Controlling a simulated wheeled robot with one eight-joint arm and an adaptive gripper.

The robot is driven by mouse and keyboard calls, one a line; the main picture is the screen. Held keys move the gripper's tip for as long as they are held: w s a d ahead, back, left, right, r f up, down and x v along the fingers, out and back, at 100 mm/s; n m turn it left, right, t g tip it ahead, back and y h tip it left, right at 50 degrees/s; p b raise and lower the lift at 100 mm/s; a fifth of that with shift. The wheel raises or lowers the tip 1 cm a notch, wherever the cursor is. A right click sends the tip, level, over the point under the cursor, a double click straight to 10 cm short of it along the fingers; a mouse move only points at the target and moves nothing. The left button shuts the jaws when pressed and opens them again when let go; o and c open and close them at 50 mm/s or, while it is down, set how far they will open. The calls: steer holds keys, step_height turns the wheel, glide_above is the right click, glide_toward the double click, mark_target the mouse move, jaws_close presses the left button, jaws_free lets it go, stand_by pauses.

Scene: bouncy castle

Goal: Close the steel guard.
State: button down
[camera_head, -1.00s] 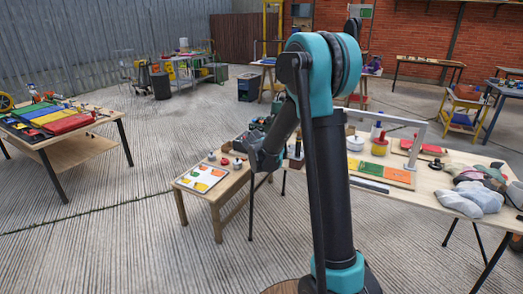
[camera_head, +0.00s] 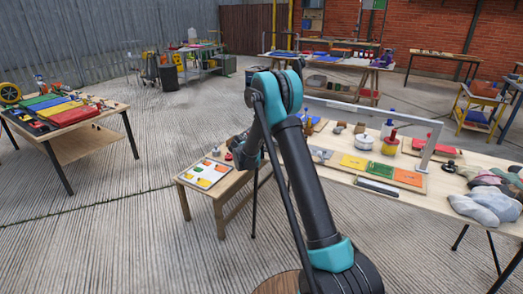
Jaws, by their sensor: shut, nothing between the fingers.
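A grey metal frame (camera_head: 375,112), which looks like the steel guard, stands raised over the long wooden table (camera_head: 345,178) at right. Its top bar runs above a board with grey, yellow, green and orange panels (camera_head: 380,170), and its right leg comes down at the board's right end. Its left end is partly hidden behind my arm. My gripper (camera_head: 240,154) is small and dark, left of the frame and apart from it, near the small low table. It looks shut and empty.
A white pot (camera_head: 364,141), a red-and-yellow container (camera_head: 390,143) and grey cloth bundles (camera_head: 485,204) are on the long table. A low table (camera_head: 222,190) holds a coloured tile board (camera_head: 207,174). Another table (camera_head: 80,138) stands at left. The floor between is clear.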

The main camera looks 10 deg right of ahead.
steer(key=shift+x, duration=2)
steer(key=shift+d+r, duration=0.1)
steer(key=shift+r, duration=0.05)
